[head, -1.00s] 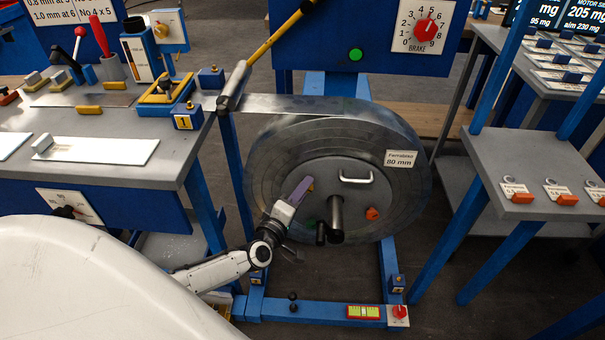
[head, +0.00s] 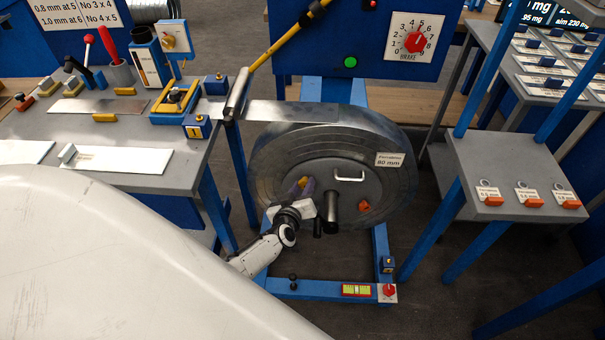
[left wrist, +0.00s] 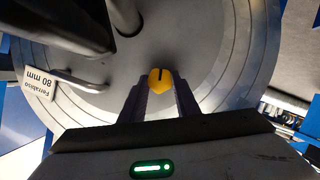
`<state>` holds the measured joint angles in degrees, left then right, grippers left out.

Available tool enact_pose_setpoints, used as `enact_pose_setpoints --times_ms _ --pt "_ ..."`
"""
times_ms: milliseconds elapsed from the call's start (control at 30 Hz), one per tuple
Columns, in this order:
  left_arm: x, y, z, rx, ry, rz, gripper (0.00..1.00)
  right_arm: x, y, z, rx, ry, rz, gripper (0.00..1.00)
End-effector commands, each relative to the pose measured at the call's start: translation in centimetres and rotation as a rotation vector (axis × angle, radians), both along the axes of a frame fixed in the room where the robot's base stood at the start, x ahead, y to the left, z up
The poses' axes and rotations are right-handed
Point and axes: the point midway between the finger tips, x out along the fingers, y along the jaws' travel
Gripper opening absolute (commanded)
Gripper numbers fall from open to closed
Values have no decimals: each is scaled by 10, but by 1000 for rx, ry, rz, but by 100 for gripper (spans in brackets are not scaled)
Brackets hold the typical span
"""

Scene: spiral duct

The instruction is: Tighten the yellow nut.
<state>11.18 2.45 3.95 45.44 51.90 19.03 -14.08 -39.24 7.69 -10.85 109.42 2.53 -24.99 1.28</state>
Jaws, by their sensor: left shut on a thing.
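The yellow nut (left wrist: 160,80) sits on the round face plate of the metal strip coil (head: 270,165). It is rounded with a dark slot, and in the left wrist view it lies between my two dark fingers. In the head view only a small bit of the nut (head: 303,182) shows by the purplish fingers. My left gripper (left wrist: 161,92) is shut on the nut, reaching the plate from the lower left. My right gripper is in neither view now.
A dark central shaft (head: 331,208), a pale handle (head: 349,178) and an orange knob (head: 364,205) stand out from the plate near my left gripper. A workbench (head: 150,183) is at the left and a small shelf (head: 500,160) at the right.

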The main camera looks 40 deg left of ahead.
Motion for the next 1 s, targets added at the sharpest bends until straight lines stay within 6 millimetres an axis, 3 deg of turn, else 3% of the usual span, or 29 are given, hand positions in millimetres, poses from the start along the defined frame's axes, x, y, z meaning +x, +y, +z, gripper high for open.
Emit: enact_pose_setpoints --times_ms 733,767,800,867,1000 --pt "1 -1 0 72 43 -1 6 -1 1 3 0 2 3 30" --pt "1 0 0 71 42 0 34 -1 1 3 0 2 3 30" --pt "1 0 0 71 42 0 40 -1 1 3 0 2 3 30" --pt "1 0 1 71 42 0 48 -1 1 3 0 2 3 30" --pt "1 0 1 71 42 0 48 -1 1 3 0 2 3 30"
